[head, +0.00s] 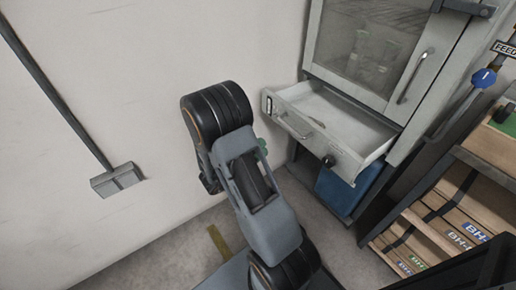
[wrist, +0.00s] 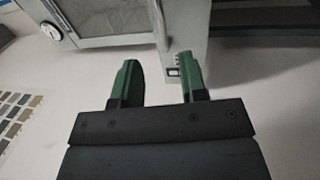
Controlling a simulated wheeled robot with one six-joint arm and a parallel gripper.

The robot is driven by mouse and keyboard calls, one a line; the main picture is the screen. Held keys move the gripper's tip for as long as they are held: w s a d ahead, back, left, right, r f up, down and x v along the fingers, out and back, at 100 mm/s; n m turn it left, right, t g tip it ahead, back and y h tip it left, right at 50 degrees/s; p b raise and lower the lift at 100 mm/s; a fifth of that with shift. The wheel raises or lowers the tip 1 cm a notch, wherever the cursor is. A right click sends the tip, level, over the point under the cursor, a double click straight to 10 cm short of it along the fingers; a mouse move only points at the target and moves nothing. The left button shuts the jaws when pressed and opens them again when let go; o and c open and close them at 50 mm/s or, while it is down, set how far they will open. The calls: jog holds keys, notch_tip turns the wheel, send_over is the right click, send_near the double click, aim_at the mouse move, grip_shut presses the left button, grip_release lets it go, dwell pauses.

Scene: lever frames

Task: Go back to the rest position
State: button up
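My gripper (wrist: 157,82) shows in the wrist view with two green fingers apart and nothing between them. In the head view my arm stands in front of the pale wall, left of the cabinet, and hides most of the gripper; only a bit of green shows beside the arm. The cabinet (head: 408,110) has a drawer (head: 345,160) that is pulled out, with a handle and a dark knob on its front. In the wrist view, a pale panel edge (wrist: 183,25) lies just beyond the right finger.
A glass-fronted door (head: 366,45) with a handle is above the drawer. A blue bin (head: 343,190) stands under the drawer. A shelf (head: 455,160) with several boxes is at the right. A grey pole with a flat head (head: 117,179) is against the left wall.

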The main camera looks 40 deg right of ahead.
jog(key=shift+a+f, duration=0.1)
jog(key=shift+a, duration=0.3)
dwell(0.3)
jog(key=w+a+r+t+y+p, duration=0.3)
jog(key=w+r+t+y+p, duration=0.3)
jog(key=r, duration=0.1)
jog(key=w+a+r+t+y+p, duration=0.4)
jog(key=w+r+t+y+p, duration=0.15)
jog(key=w+r, duration=0.2)
jog(key=a+r+n+t+y+p, duration=0.1)
jog(key=a+r+t+y+p, duration=0.1)
jog(key=a+r+y+p, duration=0.4)
jog(key=s+a+r+n+g+y+p, duration=0.1)
jog(key=s+a+r+g+y+p, duration=0.35)
jog(key=s+a+r, duration=0.45)
jog(key=s+d+r+g+h+p, duration=0.1)
jog(key=s+r+g+p, duration=0.1)
jog(key=s, duration=0.3)
jog(key=s+d+r+m+g+p, duration=0.1)
jog(key=s+d+r+g+p, duration=0.1)
jog(key=s, duration=0.3)
jog(key=shift+d+r+h+p, duration=0.25)
jog(key=shift+r+h+p, duration=0.15)
jog(key=shift+r+p, duration=0.35)
jog(key=shift+s, duration=0.1)
